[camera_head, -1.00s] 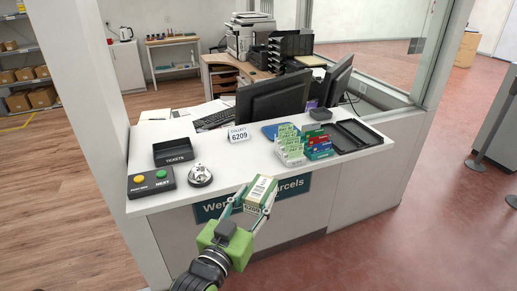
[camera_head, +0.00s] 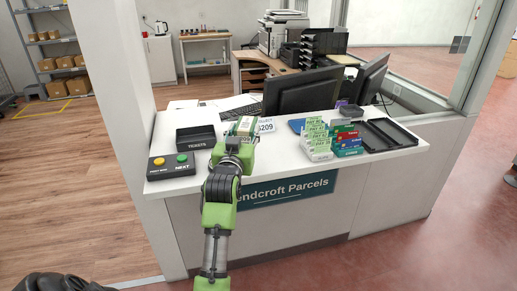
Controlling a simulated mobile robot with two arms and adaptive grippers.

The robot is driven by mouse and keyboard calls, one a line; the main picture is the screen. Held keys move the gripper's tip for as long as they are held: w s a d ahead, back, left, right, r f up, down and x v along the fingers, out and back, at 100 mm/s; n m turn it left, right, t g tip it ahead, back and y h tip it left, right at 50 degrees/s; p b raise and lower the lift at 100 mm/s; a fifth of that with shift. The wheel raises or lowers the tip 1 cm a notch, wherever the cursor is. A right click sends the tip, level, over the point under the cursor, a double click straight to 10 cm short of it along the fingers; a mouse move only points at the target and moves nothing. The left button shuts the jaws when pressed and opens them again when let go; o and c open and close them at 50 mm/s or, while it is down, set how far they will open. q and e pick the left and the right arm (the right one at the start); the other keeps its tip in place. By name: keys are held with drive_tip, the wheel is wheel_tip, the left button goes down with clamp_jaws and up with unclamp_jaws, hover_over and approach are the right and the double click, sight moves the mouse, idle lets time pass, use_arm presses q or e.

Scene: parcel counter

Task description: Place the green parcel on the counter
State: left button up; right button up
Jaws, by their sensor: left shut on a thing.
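The green parcel (camera_head: 245,123), a small box with a pale labelled top, is in my left gripper (camera_head: 243,132). The gripper is shut on it, over the middle of the white counter (camera_head: 190,132). The green wrist and arm reach up from the bottom and hide the fingers and much of the parcel. I cannot tell whether the parcel touches the counter top. My right gripper is not in view.
A black ticket tray (camera_head: 195,138) and a button box (camera_head: 171,165) stand left of the gripper. A number card (camera_head: 265,126) is close behind it, partly hidden. Leaflet stands (camera_head: 318,140) and a black tray (camera_head: 388,135) are to the right. Monitors (camera_head: 305,91) stand behind.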

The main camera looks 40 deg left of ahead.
use_arm(q)
drive_tip(key=w+f, duration=0.3)
drive_tip(key=w+d+f, duration=0.1)
drive_tip(key=f, duration=0.1)
drive_tip(key=shift+w+f, duration=0.15)
drive_tip(key=shift+f, duration=0.05)
wheel_tip(320, 180, down, 2)
drive_tip(key=shift+w+f+p, duration=0.1)
drive_tip(key=shift+w+p, duration=0.05)
drive_tip(key=shift+p, duration=0.2)
drive_tip(key=shift+f, duration=0.6)
drive_tip(key=o, duration=1.2)
drive_tip(key=shift+f, duration=0.15)
drive_tip(key=shift+o, duration=0.2)
